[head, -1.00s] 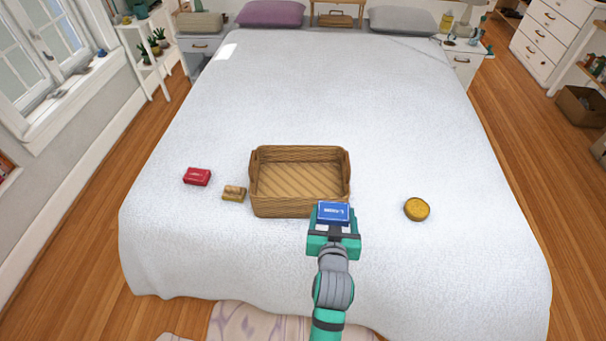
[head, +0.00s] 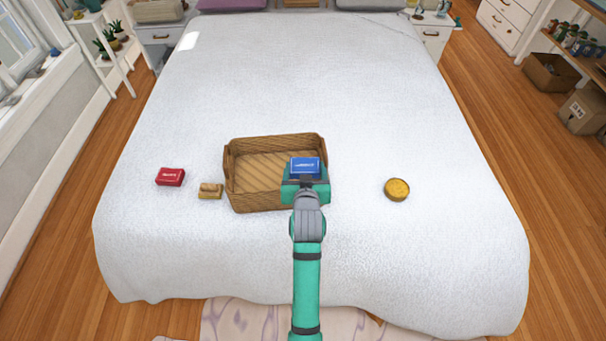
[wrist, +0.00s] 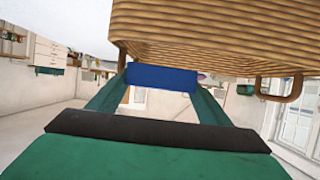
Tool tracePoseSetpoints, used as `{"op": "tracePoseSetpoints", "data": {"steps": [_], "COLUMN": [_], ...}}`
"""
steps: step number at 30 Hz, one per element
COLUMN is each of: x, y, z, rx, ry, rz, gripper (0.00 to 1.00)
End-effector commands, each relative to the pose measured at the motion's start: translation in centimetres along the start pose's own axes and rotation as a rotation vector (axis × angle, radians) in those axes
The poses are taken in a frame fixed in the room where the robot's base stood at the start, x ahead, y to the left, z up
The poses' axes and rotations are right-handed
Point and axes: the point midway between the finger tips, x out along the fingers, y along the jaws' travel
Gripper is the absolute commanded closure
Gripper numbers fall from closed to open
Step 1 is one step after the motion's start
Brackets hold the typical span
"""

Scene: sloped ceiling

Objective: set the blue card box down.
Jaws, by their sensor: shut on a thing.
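My gripper (head: 305,178) is shut on the blue card box (head: 305,167), which has white lettering on its upper face. In the head view the box overlaps the right front part of the wicker basket (head: 255,202). How high it is above or beside the basket wall cannot be told. In the wrist view the blue card box (wrist: 162,78) sits between the two green fingers. The wicker basket (wrist: 220,35) fills the upper right of that view, with a handle loop at its side. The visible part of the basket's inside looks empty.
The basket stands on a wide white bed (head: 300,85). A red box (head: 170,177) and a small tan object (head: 210,191) lie left of it. A round yellow tin (head: 397,189) lies to the right. Bare cover lies between basket and tin, and behind the basket.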

Motion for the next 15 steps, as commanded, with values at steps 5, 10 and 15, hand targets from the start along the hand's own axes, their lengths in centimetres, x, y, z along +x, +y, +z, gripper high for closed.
{"op": "tracePoseSetpoints", "data": {"steps": [5,10,15], "x": [1.9,2.7,3.6], "y": [-0.3,-0.4,-0.4], "z": [1.0,1.4,3.4], "rx": [0.0,0.0,0.0], "ry": [0.0,0.0,-0.002], "rz": [0.0,0.001,0.001], "gripper": [0.55,0.55,0.55]}}
